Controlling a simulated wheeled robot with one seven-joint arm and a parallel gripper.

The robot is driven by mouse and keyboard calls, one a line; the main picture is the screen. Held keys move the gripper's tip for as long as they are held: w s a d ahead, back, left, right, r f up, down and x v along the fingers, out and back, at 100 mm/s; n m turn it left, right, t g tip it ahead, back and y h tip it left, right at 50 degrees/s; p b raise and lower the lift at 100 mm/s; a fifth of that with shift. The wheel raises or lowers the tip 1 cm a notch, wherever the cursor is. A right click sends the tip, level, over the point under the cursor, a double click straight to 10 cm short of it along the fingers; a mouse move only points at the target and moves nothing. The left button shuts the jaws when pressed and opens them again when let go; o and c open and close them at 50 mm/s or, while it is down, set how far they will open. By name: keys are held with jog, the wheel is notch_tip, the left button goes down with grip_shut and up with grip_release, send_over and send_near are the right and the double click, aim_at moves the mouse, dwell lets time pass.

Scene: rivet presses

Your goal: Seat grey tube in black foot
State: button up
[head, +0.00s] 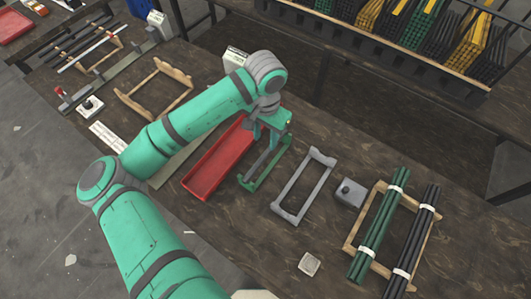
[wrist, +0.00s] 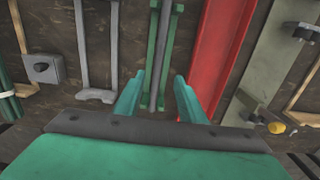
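A grey tube (wrist: 158,60) lies lengthwise along a green cradle (wrist: 175,35), which stands on the dark bench. In the head view the green cradle (head: 249,185) is partly covered by my arm. My gripper (wrist: 158,98) is open, with its two green fingers apart on either side of the line of the tube. It looks empty and above the cradle's near end; the exact height cannot be told. In the head view my gripper (head: 268,135) is over the cradle's far end. I cannot clearly make out a black foot in either view.
A red tray (head: 205,170) stands left of the cradle. A grey cradle (head: 288,215) and a grey box with a knob (head: 348,193) stand right. Bundled green tubes (head: 376,230) lie on a wooden rack farther right. A small pale block (head: 309,264) lies near the front edge.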

aim_at(266, 153)
jog(key=shift+s+d+f, duration=0.1)
jog(key=shift+s+f, duration=0.05)
jog(key=shift+f, duration=1.7)
jog(key=shift+s+f, duration=0.1)
jog(key=shift+f, duration=1.75)
grip_shut()
